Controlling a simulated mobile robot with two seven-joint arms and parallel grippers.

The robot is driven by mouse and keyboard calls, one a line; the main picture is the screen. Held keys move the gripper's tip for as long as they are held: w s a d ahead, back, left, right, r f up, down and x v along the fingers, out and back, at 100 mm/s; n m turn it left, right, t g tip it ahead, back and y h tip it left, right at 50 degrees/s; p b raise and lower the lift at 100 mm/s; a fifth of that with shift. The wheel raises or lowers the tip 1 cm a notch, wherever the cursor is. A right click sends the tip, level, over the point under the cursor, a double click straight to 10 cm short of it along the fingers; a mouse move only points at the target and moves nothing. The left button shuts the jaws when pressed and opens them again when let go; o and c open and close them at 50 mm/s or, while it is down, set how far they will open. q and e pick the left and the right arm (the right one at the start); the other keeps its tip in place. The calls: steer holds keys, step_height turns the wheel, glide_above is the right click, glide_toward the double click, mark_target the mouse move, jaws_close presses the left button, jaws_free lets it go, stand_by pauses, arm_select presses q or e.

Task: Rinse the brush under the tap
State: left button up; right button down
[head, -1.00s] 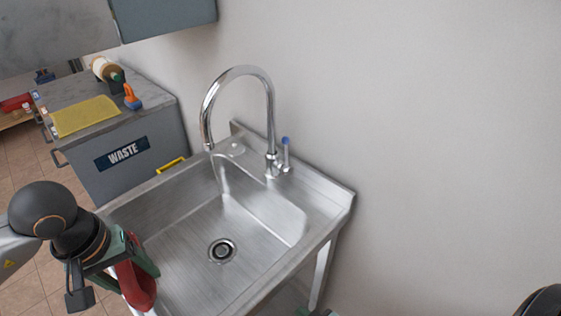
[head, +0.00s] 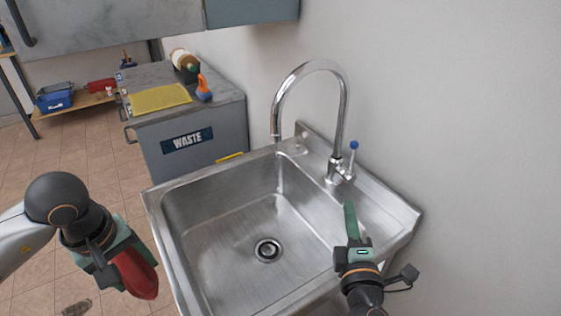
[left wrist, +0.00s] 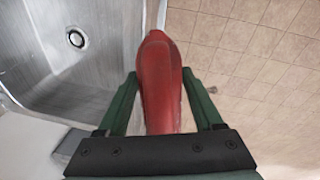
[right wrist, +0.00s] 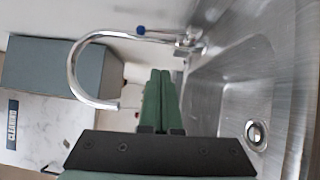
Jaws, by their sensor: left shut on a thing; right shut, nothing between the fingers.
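My left gripper (head: 130,262) is shut on a red rounded object, taken as the brush (head: 137,276), left of the sink and outside its rim. The brush also shows between the fingers in the left wrist view (left wrist: 160,85); no bristles show. The chrome tap (head: 343,110) arches over the sink (head: 225,215), with a blue-topped lever (head: 352,158) at the right of its base.
A grey waste cabinet (head: 190,160) stands behind left, with a yellow mat (head: 160,97), an orange-and-blue item (head: 203,88) and a roll (head: 184,60) on top. A wall is close behind and right of the sink. The tiled floor (head: 105,165) is open at left.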

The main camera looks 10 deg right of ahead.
arm_select(q)
steer(key=shift+s+a+f+n, duration=0.1)
steer(key=shift+a+f+n, duration=0.05)
steer(key=shift+f+n, duration=0.15)
arm_select(e)
steer(key=n, duration=0.1)
arm_select(q)
steer(key=shift+r+p, duration=0.6)
steer(key=shift+r, duration=0.05)
arm_select(e)
glide_toward(354, 155)
steer(key=w+a, duration=0.3)
steer(key=w, duration=0.1)
arm_select(q)
steer(key=shift+r+p, duration=0.3)
arm_select(e)
steer(key=shift+w+d+f, duration=0.1)
steer(key=shift+w+d, duration=0.65)
steer(key=shift+d, duration=0.15)
steer(key=shift+w+d, duration=0.7)
steer(key=shift+d, duration=0.25)
